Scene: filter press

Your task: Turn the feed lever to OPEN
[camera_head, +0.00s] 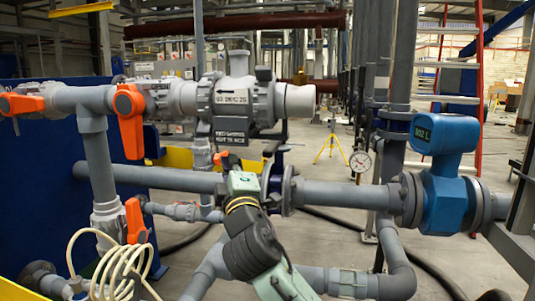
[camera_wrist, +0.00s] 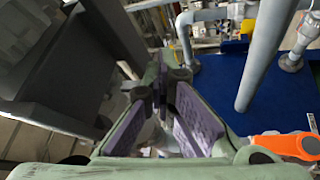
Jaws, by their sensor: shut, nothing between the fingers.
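Several orange valve levers show on the grey pipework at left in the head view. One hangs down from the upper pipe (camera_head: 130,120), one points left at the far left (camera_head: 22,104), and one stands lower down by the coiled hose (camera_head: 135,220). I cannot read which one is the feed lever, and no OPEN mark is legible. My arm reaches up in the middle of the head view; its fingers cannot be made out there. In the wrist view my gripper (camera_wrist: 161,85) is shut and empty, with purple pads. An orange lever (camera_wrist: 285,146) lies right of it, apart from the fingers.
A grey horizontal pipe (camera_head: 335,195) crosses behind my arm, with a blue meter (camera_head: 445,150) at right. A large grey valve body (camera_head: 240,100) stands above. A cream hose (camera_head: 115,265) coils at lower left. A blue panel (camera_wrist: 220,90) lies beyond the gripper.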

